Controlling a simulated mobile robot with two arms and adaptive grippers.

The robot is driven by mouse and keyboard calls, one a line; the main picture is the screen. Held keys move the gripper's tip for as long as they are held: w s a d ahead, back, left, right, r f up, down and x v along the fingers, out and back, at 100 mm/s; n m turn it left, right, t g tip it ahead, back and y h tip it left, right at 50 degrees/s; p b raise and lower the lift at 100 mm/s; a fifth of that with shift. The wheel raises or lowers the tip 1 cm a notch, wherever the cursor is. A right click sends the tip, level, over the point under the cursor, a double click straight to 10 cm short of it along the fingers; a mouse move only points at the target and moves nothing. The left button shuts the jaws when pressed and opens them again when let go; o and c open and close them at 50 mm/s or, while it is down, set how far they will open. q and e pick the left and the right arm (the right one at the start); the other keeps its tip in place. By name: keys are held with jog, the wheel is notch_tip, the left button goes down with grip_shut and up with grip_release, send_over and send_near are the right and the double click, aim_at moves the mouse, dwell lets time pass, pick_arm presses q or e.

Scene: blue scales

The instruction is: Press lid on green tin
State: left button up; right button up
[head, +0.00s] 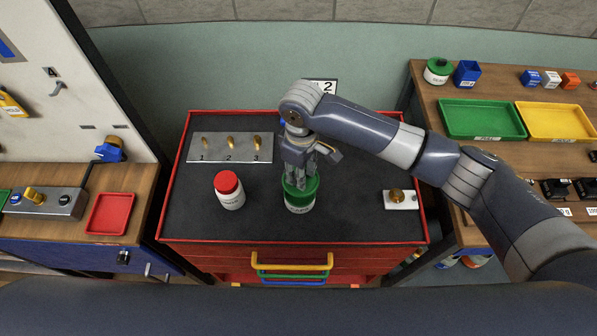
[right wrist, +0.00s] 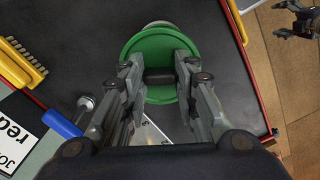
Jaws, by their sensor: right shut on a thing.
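The green tin (head: 300,206) stands upright on the dark cart top; its white labelled body shows below a green lid (head: 312,186). My right gripper (head: 298,187) is above it, pointing down, shut on the lid's dark knob (right wrist: 158,77). The green lid (right wrist: 142,50) covers most of the tin in the right wrist view, with a pale edge of the tin beyond it. The lid is at the tin's mouth; whether it is fully seated I cannot tell. My left gripper (right wrist: 290,18) shows small at the upper right corner there, fingers apart and empty.
A white jar with a red lid (head: 229,190) stands left of the tin. A metal plate with several brass hooks (head: 230,148) lies behind it. A white block with a brass knob (head: 400,199) is at the right. Cart surface between them is clear.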

notch_tip(320, 180, down, 3)
jog(key=b, duration=0.3)
jog(key=shift+a+f, duration=0.1)
jog(key=shift+f, duration=0.05)
pick_arm(q)
jog(key=shift+a+f+b, duration=0.1)
jog(key=shift+a+f, duration=0.15)
jog(key=shift+f, duration=0.5)
jog(key=shift+a+f+b, duration=0.15)
jog(key=shift+a+f, duration=0.1)
jog(key=shift+f, duration=0.45)
jog(key=shift+a+f+b, duration=0.1)
jog(key=shift+a+f, duration=0.15)
jog(key=shift+f, duration=0.5)
pick_arm(e)
jog(key=shift+f, duration=0.95)
pick_arm(q)
jog(key=shift+d+r, duration=0.1)
jog(key=shift+d, duration=0.2)
jog(key=shift+a+r+p, duration=0.15)
jog(key=shift+r+p, duration=0.7)
jog(key=shift+p, duration=0.1)
jog(key=shift+r+p, duration=0.3)
pick_arm(e)
jog(key=shift+f, duration=0.15)
pick_arm(q)
jog(key=shift+r+p, duration=0.4)
pick_arm(e)
jog(key=o, duration=1.5)
jog(key=shift+c, duration=0.2)
